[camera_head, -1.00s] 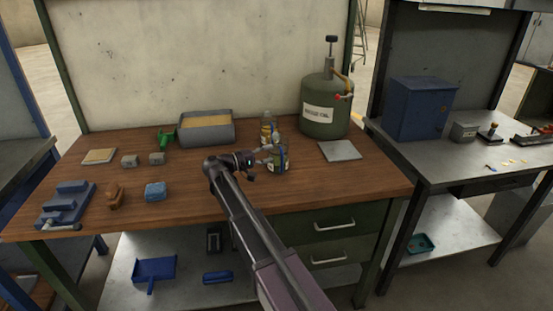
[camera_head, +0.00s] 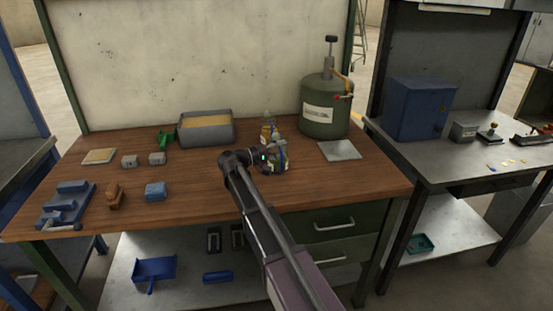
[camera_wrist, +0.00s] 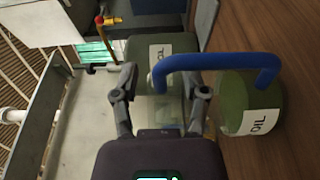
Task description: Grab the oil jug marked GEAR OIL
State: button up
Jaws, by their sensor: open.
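A green jug (camera_wrist: 245,105) to the right has a white label; only "OIL" reads clearly. A blue handle (camera_wrist: 215,62) arches across to the fingers.
A large green tank (camera_head: 325,90) with a label and a valve stands behind the jugs. A grey plate (camera_head: 339,150) lies to the right, and a grey bin (camera_head: 206,140) stands behind to the left. The bench front left of my arm holds a blue block (camera_head: 155,190).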

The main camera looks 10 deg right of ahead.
dwell(0.3)
grip_shut()
jog(key=shift+r, duration=0.1)
dwell(0.4)
notch_tip(320, 180, up, 3)
jog(key=p, duration=0.3)
jog(key=s+d+r+p, duration=0.1)
jog(key=s+d, duration=0.1)
jog(key=s, duration=0.5)
jog(key=s+d+p, duration=0.1)
jog(key=s+d, duration=0.1)
jog(key=s, duration=0.6)
jog(key=shift+s+r, duration=0.25)
jog(key=shift+r, duration=0.15)
